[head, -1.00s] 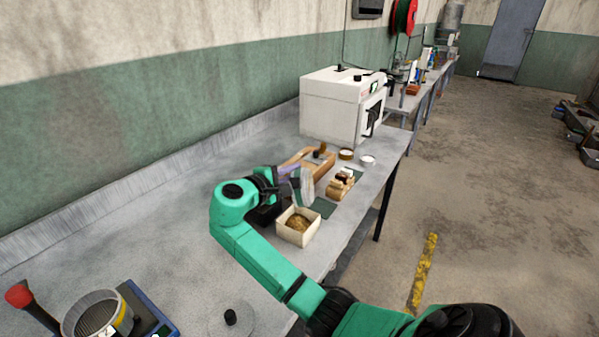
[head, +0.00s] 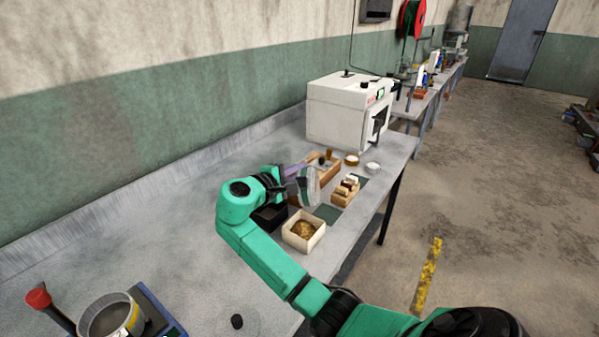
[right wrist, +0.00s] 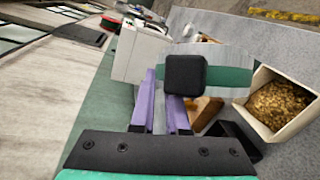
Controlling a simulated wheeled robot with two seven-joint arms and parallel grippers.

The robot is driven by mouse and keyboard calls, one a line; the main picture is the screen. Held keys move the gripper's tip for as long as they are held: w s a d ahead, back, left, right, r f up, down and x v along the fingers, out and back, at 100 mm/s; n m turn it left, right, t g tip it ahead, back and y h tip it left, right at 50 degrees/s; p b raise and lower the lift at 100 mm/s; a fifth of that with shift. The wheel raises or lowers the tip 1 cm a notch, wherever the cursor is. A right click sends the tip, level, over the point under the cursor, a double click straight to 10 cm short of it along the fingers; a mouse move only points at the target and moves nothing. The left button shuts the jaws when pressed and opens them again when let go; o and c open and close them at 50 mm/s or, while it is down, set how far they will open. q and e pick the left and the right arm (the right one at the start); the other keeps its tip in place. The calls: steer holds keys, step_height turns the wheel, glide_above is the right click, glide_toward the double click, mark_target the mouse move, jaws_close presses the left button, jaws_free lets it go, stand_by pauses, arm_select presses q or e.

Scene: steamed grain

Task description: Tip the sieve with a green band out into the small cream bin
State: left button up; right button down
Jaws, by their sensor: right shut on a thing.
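The sieve with a green band (head: 309,188) is held on its side, in the air behind the small cream bin. In the right wrist view its pale metal wall and green band (right wrist: 232,78) show behind a dark block-like grip. My right gripper (head: 292,177) is shut on the sieve, its purple fingers reaching to that grip. The small cream bin (head: 288,238) stands on the bench with brown grain (head: 303,230) in it; the bin (right wrist: 262,80) is right of the sieve in the wrist view. The sieve's inside is hidden. My left gripper is out of view.
A black tray (head: 268,219) sits directly left of the bin. Behind are a wooden tray (head: 328,176), a wooden block holder (head: 343,197), small dishes and a white oven (head: 338,112). Another sieve (head: 104,318) stands at the front left.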

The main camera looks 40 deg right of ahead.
step_height(320, 180, up, 2)
steer(key=shift+r+p, duration=0.2)
steer(key=shift+p, duration=0.2)
steer(key=shift+s+m+y, duration=0.1)
steer(key=shift+m+y, duration=0.4)
steer(key=shift+m, duration=0.1)
steer(key=m+y, duration=0.1)
steer(key=m+t+y, duration=0.1)
steer(key=shift+r+m, duration=0.25)
steer(key=shift+m, duration=0.15)
steer(key=m+t+y, duration=0.2)
steer(key=shift+r+m, duration=0.35)
steer(key=shift+m, duration=0.05)
steer(key=m+t+y, duration=0.2)
steer(key=shift+r+m+b, duration=0.3)
steer(key=shift+b, duration=0.1)
steer(key=m+t, duration=0.1)
steer(key=m+t+y, duration=0.1)
steer(key=shift+r+m+y+b, duration=0.25)
steer(key=shift+m+y+b, duration=0.05)
steer(key=shift+b, duration=0.1)
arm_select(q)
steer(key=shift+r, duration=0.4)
arm_select(e)
steer(key=shift+r, duration=0.15)
